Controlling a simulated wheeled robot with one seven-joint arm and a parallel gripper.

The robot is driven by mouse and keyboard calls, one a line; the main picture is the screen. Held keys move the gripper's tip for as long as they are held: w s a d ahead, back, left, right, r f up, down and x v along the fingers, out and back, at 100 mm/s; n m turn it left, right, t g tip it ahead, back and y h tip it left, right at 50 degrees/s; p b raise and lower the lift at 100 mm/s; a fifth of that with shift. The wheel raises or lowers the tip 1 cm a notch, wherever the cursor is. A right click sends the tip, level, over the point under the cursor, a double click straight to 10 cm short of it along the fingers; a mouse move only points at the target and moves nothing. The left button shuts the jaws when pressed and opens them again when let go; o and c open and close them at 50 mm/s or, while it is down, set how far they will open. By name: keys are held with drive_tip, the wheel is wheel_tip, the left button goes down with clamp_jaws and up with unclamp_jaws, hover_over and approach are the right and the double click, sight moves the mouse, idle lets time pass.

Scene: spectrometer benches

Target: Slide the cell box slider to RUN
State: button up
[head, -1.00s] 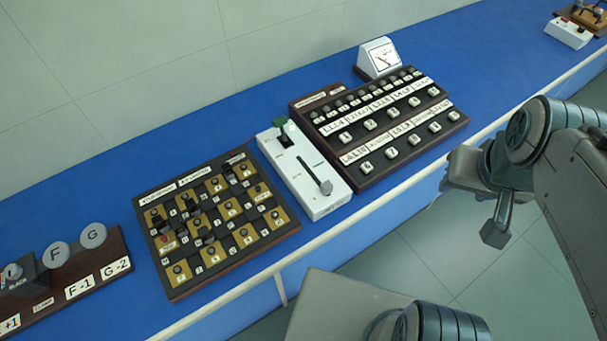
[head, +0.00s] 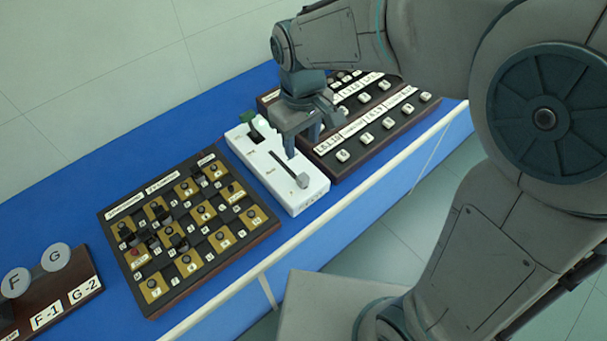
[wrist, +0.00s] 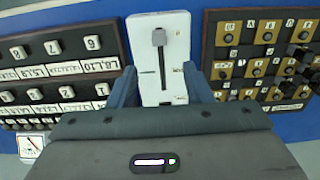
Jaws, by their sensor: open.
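The cell box (head: 262,164) is a white box on the blue bench; it also shows in the wrist view (wrist: 178,28). Its grey slider knob (head: 302,180) sits at the front end of a dark straight slot, and in the wrist view the knob (wrist: 159,38) is at the slot's top end. A green part (head: 249,118) stands at the box's back end. The small print by the slot is too small to read. My gripper (head: 303,147) is open and empty above the box; in the wrist view its fingers (wrist: 162,88) straddle the box's width, short of the knob.
A dark panel with brown squares and knobs (head: 190,230) lies close to the box's left. A dark button panel (head: 385,125) with white labels lies close to its right, partly behind my arm. A board with round F and G discs (head: 50,290) is at far left. The bench's front edge is near.

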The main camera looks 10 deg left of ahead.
sight(303, 177)
wheel_tip(303, 177, down, 13)
drive_tip(key=shift+f+p, duration=0.1)
drive_tip(key=shift+p, duration=0.3)
